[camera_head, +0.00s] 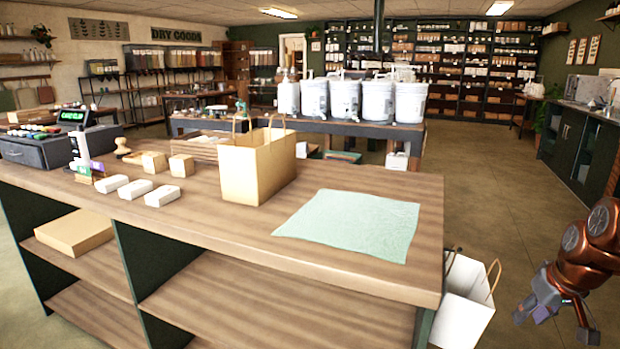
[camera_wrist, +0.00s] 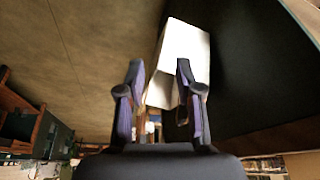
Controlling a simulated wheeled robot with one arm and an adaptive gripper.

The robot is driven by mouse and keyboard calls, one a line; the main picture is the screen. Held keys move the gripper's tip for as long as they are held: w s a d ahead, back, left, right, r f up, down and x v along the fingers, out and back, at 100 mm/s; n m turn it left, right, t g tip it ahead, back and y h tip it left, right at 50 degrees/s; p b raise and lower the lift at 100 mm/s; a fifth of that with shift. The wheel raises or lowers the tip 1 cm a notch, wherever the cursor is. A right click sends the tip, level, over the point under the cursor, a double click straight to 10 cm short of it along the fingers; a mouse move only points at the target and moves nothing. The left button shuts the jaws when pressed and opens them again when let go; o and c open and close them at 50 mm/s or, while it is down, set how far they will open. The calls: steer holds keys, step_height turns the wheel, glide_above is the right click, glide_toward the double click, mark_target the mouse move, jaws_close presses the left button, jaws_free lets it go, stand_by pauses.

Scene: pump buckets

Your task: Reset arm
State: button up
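My arm is at the right edge of the head view, over open floor to the right of the wooden counter (camera_head: 400,270). My gripper (camera_head: 556,328) hangs low there with its fingers spread apart and nothing seen between them. In the wrist view my gripper (camera_wrist: 159,68) also shows two separate fingers. A white paper bag (camera_head: 462,308) with brown handles stands on the floor by the counter's right end, left of my gripper and apart from it in the head view. The white shape beyond the fingers in the wrist view looks like this bag (camera_wrist: 185,48).
On the counter are a brown paper bag (camera_head: 258,170), a pale green cloth (camera_head: 350,225) and small white boxes (camera_head: 162,196). White pump buckets (camera_head: 376,100) stand on a table behind. A dark cabinet (camera_head: 578,150) is at far right. Floor (camera_head: 490,200) between is clear.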

steer(key=s+a+f+n+g, duration=0.1)
steer(key=s+a+g, duration=0.1)
steer(key=s+a, duration=0.5)
steer(key=s+a+f+n+g, duration=0.1)
steer(key=s+a+f, duration=0.15)
steer(key=a, duration=0.95)
steer(key=s+a+f+m+g, duration=0.1)
steer(key=s+a+f+g, duration=0.15)
steer(key=s, duration=0.55)
steer(key=s+a+f+g, duration=0.1)
steer(key=s+a, duration=0.3)
steer(key=s, duration=0.5)
steer(key=s+p+v, duration=0.2)
steer(key=p+v, duration=0.9)
steer(key=s+r+p+v, duration=0.1)
steer(key=s+p+v, duration=0.2)
steer(key=p+v, duration=0.8)
steer(key=shift+s+r+t, duration=0.3)
steer(key=shift+r+t, duration=0.05)
steer(key=shift+r, duration=0.25)
